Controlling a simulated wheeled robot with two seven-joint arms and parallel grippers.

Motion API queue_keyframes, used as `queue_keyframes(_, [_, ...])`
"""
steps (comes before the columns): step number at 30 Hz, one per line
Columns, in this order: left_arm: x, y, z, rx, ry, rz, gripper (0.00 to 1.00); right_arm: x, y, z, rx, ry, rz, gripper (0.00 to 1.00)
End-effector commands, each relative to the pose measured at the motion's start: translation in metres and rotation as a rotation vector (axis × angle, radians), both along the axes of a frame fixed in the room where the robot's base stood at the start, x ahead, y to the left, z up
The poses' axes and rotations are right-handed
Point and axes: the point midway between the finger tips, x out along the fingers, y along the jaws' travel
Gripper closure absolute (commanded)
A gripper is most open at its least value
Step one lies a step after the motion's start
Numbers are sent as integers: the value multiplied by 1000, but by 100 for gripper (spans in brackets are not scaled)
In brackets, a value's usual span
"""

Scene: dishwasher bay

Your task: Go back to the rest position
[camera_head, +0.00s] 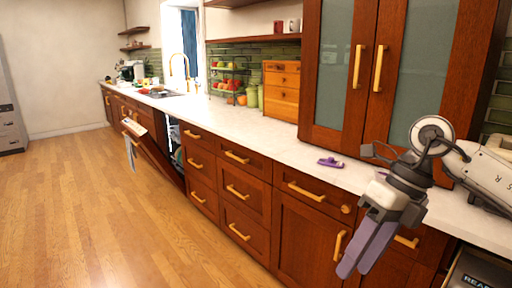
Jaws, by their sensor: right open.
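My right gripper (362,252) is at the right of the head view, at the end of my arm that comes in from the right edge. Its fingers point down and left, in front of the wooden drawers below the counter. It is open, and I see nothing between its fingers. My left gripper is not in view.
A long white counter (290,150) runs above wooden drawers (238,192). A small purple item (330,162) lies on it near my right arm. The dishwasher door (150,150) hangs partly open further left. A tall glass-door cabinet (412,75) stands behind. The wooden floor (90,210) is clear.

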Motion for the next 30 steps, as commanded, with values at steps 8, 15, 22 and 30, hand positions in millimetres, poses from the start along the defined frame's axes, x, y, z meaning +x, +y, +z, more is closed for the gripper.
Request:
queue_keyframes(8, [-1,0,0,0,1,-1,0,-49,149,-30,604,185,32,59])
queue_keyframes(15, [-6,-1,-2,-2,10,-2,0,-54,219,3,1242,431,-302,59])
queue_keyframes(22, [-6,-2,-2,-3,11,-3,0,-4,183,-30,1635,679,-955,59])
queue_keyframes(30, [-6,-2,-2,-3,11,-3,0,-12,90,-198,1637,917,-1917,59])
